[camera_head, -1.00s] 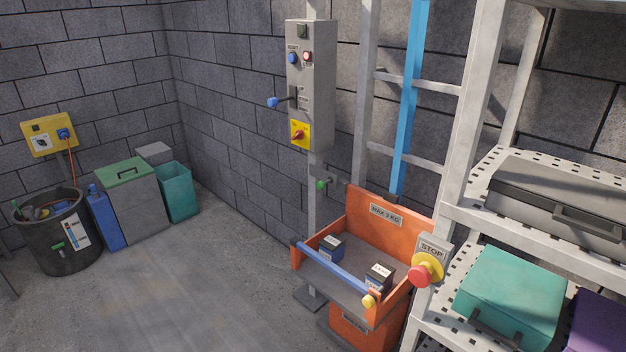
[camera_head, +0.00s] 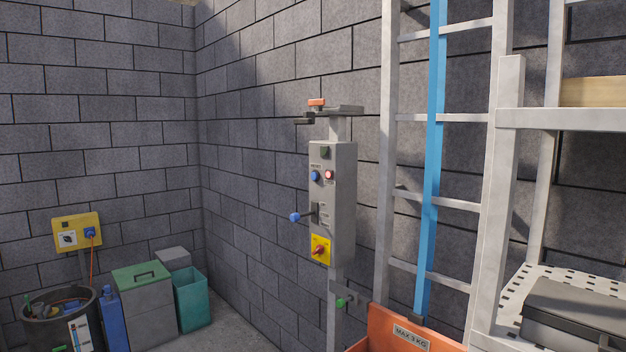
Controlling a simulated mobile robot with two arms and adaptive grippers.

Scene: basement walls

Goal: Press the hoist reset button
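A grey hoist control box (camera_head: 333,205) stands on a post in the middle of the view. On its front, a round blue button (camera_head: 314,176) sits under a small label that appears to read RESET. A red button or lamp (camera_head: 329,175) is just to its right. A lever with a blue knob (camera_head: 295,217) sticks out to the left lower down. A red rotary switch on a yellow plate (camera_head: 320,250) is at the bottom. Neither of my grippers is in view.
The orange hoist carriage (camera_head: 385,332) shows at the bottom edge, before a ladder-like frame with a blue strap (camera_head: 433,150). Shelving (camera_head: 510,190) with a grey case (camera_head: 575,312) fills the right. Bins (camera_head: 145,305) and a black bucket (camera_head: 62,325) stand at the left.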

